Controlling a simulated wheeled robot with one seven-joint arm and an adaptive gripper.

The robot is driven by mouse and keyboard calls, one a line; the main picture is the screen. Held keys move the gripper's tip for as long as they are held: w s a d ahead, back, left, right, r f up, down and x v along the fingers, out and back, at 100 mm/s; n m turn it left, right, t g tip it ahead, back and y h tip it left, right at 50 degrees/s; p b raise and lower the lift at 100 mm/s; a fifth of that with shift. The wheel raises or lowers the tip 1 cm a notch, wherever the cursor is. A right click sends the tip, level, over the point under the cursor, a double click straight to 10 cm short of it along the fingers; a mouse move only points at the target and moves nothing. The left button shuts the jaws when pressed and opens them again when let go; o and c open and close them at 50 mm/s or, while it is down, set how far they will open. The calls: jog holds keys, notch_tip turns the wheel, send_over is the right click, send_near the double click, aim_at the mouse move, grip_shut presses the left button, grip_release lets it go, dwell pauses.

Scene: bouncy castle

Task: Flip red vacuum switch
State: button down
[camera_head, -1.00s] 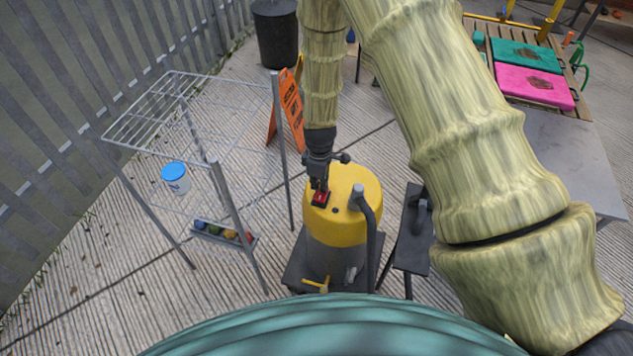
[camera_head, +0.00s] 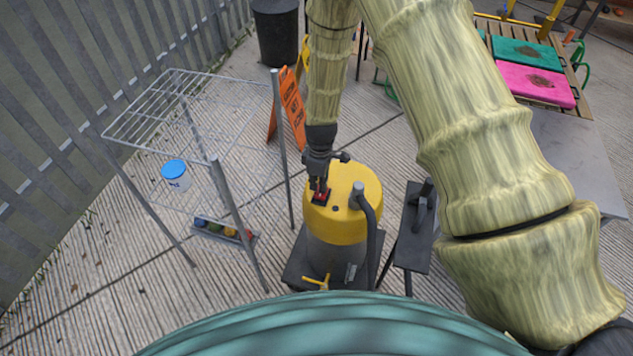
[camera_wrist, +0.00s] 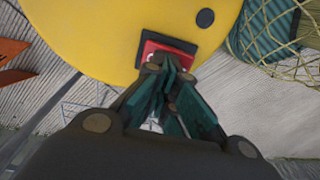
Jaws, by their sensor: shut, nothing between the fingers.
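The vacuum (camera_head: 343,213) is a yellow-topped drum on a dark base, with a dark hose on its right. Its red switch (camera_head: 320,197) sits in a black frame on the yellow top and shows in the wrist view (camera_wrist: 167,49). My gripper (camera_head: 321,187) is shut and empty, pointing down at the switch. In the wrist view its fingertips (camera_wrist: 166,62) overlap the near edge of the red switch and hide part of it. I cannot tell whether they touch it or which way the switch is tipped.
A wire rack (camera_head: 158,115) with a blue-lidded tub (camera_head: 175,174) stands left of the vacuum. An orange sign (camera_head: 292,108) is behind it. A dark narrow stand (camera_head: 404,243) is close on the right, with a grey table (camera_head: 585,160) beyond.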

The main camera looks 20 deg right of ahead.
jog(key=shift+s+a+r, duration=0.15)
jog(key=shift+s+a, duration=0.1)
jog(key=r+p, duration=0.2)
jog(key=r, duration=0.2)
jog(key=shift+w+d+r+p, duration=0.2)
jog(key=shift+w+d+p, duration=0.15)
jog(key=shift+w+p, duration=0.05)
jog(key=shift+w+r+b, duration=0.1)
jog(key=shift+b, duration=0.4)
notch_tip(320, 180, up, 9)
jog(key=w+d+b, duration=0.1)
jog(key=b, duration=0.1)
jog(key=shift+w+b, duration=0.2)
jog(key=shift+b, duration=0.2)
